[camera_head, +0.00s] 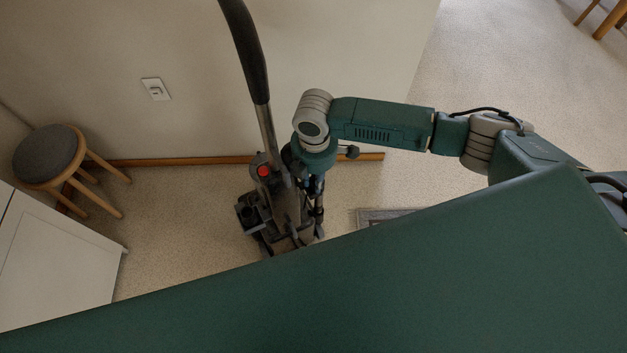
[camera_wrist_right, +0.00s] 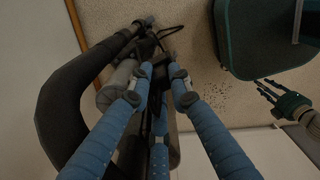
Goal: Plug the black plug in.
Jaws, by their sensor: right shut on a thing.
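My right gripper (camera_head: 313,190) reaches down beside the upright vacuum cleaner (camera_head: 258,78). In the right wrist view its blue fingers (camera_wrist_right: 163,74) are closed in on something thin and dark, with a black cord (camera_wrist_right: 170,31) beyond the tips. I cannot make out the shape of a plug there; the fingers and vacuum hide it. A white wall outlet (camera_head: 155,89) is on the wall left of the vacuum, well apart from the gripper. My left gripper (camera_wrist_right: 264,88) shows at the right of the wrist view, its fingers apart and empty.
A round stool (camera_head: 48,155) and white cabinet (camera_head: 55,260) stand at the left. A wooden baseboard (camera_head: 180,161) runs along the wall. A grey mat or grate (camera_head: 372,215) lies on the floor. Floor between stool and vacuum is clear.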

